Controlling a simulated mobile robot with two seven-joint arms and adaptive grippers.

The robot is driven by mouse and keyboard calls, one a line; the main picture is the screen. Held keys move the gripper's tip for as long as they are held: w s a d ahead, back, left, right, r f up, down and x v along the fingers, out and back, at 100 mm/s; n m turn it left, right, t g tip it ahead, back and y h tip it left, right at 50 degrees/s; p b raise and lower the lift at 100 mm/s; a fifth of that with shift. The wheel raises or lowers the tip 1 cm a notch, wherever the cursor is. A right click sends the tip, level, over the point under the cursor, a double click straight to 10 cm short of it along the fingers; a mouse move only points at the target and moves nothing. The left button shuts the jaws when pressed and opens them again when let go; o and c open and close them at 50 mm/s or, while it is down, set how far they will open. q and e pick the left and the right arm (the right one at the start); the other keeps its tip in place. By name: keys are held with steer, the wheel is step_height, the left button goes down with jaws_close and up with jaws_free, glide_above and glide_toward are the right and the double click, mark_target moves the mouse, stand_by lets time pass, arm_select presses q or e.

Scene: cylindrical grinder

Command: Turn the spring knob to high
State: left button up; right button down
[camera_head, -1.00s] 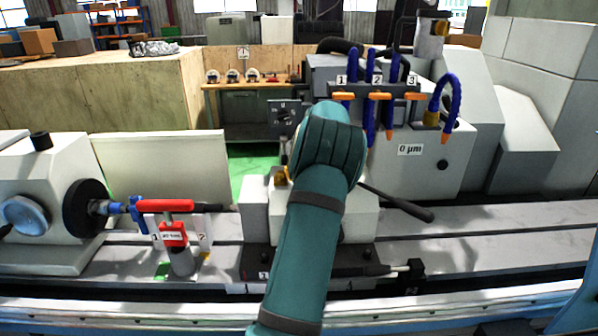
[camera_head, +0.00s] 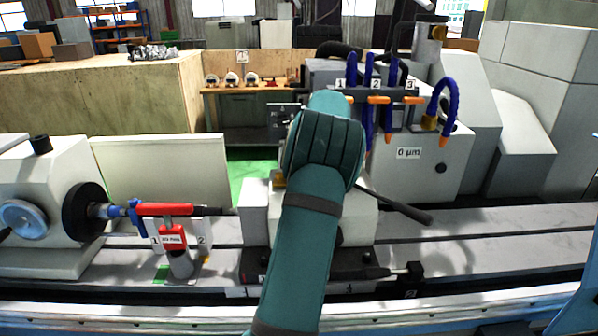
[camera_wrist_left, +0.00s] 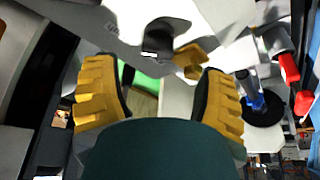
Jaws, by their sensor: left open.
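My left arm rises through the middle of the head view and hides most of its gripper and the near face of the white tailstock block (camera_head: 255,215). In the left wrist view my left gripper (camera_wrist_left: 160,95) is open, its two yellow ribbed fingers wide apart with nothing between them. A small yellow angular piece (camera_wrist_left: 190,60) sits on a pale surface just beyond the fingertips, nearer the right finger and apart from it. It may be the spring knob; I cannot tell for sure, and no high mark is readable. My right gripper is not in view.
A black lever (camera_head: 400,207) sticks out right of the tailstock. The workhead with its black chuck (camera_head: 84,210) and a red-handled part (camera_head: 165,209) stand left. Orange-tipped blue coolant hoses (camera_head: 369,90) hang behind. The table (camera_head: 500,230) is clear at right.

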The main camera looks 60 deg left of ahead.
arm_select(q)
steer(key=shift+w+d+r, duration=0.3)
steer(key=shift+w+r, duration=0.1)
steer(key=shift+r, duration=0.35)
steer(key=shift+d+r, duration=0.2)
steer(key=shift+r, duration=0.2)
steer(key=shift+w+f, duration=0.1)
